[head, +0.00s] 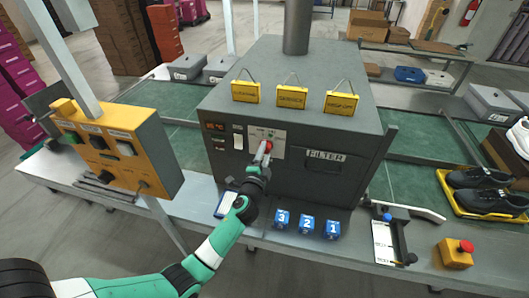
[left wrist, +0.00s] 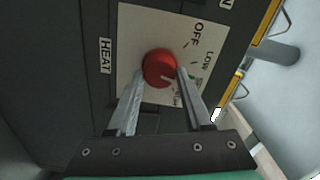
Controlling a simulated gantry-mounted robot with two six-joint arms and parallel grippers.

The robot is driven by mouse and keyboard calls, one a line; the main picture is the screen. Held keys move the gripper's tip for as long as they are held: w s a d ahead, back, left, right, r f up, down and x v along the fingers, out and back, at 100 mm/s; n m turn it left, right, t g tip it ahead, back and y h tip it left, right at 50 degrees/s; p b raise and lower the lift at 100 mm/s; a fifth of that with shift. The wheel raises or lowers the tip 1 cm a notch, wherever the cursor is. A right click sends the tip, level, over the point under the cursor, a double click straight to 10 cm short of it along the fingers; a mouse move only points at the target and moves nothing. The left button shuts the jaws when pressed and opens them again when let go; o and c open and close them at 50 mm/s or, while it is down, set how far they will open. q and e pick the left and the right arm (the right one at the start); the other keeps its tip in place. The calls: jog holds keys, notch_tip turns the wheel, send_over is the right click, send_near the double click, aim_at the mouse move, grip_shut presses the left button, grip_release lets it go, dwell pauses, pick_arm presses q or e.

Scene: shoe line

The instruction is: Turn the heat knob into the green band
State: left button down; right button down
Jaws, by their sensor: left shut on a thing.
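The heat knob (left wrist: 159,66) is round and red, on a pale dial plate (left wrist: 140,30) marked OFF and LOW, beside a HEAT label (left wrist: 106,56). My left gripper (left wrist: 158,84) has a finger on each side of the knob and is shut on it. The knob's pale pointer mark is toward its lower right. A bit of the green band (left wrist: 195,79) shows beside the right finger, which partly hides it. In the head view, my left gripper (head: 262,160) reaches the dial plate (head: 279,142) on the grey machine's front. My right gripper is not in view.
The grey machine (head: 240,85) stands over a green conveyor (head: 195,148). Blue numbered blocks (head: 306,224) stand on the bench in front. A yellow switch box (head: 155,150) is at left. A red-buttoned yellow box (head: 456,254) and black shoes on a yellow tray (head: 460,208) are at right.

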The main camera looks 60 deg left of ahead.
pick_arm(q)
jog(key=shift+m, duration=0.6)
jog(key=shift+c, duration=1.6)
grip_release()
jog(key=shift+s+d, duration=0.1)
jog(key=shift+s+d, duration=0.2)
jog(key=shift+d, duration=0.05)
jog(key=p+v, duration=0.1)
jog(key=v, duration=0.9)
jog(key=shift+s+d, duration=0.25)
